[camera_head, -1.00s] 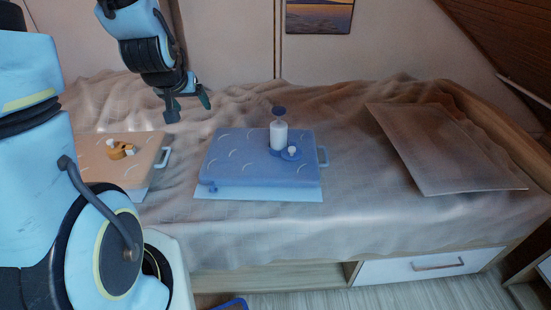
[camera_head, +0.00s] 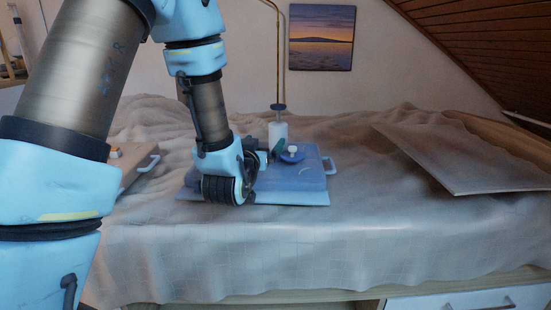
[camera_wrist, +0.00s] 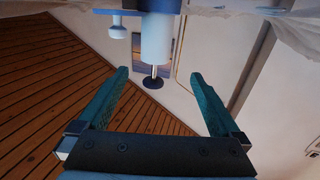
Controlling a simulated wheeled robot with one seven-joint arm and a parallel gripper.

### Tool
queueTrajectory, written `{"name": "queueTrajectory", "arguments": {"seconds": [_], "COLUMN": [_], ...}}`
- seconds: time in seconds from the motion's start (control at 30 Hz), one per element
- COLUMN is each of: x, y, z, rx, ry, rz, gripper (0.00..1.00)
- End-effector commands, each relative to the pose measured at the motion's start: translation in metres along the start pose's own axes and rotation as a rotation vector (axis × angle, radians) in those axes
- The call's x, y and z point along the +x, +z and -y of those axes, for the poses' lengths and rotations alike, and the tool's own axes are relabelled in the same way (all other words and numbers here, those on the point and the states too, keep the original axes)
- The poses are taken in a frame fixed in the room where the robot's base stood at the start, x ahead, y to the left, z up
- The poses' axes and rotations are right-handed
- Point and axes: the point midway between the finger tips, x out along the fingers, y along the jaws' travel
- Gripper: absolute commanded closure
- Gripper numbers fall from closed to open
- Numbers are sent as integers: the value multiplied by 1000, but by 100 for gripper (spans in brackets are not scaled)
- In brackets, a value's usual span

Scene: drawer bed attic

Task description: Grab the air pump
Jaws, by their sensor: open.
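The air pump (camera_head: 278,132) has a white cylinder and a dark blue top knob. It stands upright on a folded blue mattress (camera_head: 312,178) on the bed. In the wrist view the pump (camera_wrist: 156,40) appears upside down, ahead of and between the two green fingers. My gripper (camera_wrist: 157,75) is open, with nothing between its fingers. In the head view my gripper (camera_head: 266,150) is low, just left of the pump, and partly hidden by my wrist. I cannot tell the exact gap to the pump.
A flat grey panel (camera_head: 460,160) lies at right. The bed front (camera_head: 300,245) is clear.

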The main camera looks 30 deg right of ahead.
Motion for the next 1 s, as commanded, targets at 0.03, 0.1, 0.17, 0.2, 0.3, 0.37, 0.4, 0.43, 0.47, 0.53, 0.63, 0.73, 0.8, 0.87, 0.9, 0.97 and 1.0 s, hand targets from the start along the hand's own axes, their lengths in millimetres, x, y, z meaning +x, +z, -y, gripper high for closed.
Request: {"name": "queueTrajectory", "arguments": {"seconds": [0.03,0.1,0.17,0.2,0.3,0.37,0.4,0.43,0.47,0.53,0.63,0.73,0.8,0.87,0.9,0.97,1.0], "x": [2,8,17,24,40,47,51,53,54,58,68,84,94,101,104,107,108], "y": [3,2,1,0,0,0,0,0,0,0,-1,-3,-2,-3,-3,-4,-4], "z": [-2,-3,-3,-3,-3,-3,-3,-4,-3,-4,-6,-9,-9,-9,-9,-9,-9], "rx": [0,0,0,0,0,0,0,0,0,0,0,0,0,0,0,0,0], "ry": [3,4,4,4,4,4,4,4,4,4,4,4,3,3,3,4,4], "rz": [-9,-15,-17,-16,-16,-16,-14,-13,-13,-14,-15,-15,-13,-14,-13,-13,-13], "gripper": [0,0,0,0,0,0,0,0,0,0,0,0,0,0,0,0,0]}}
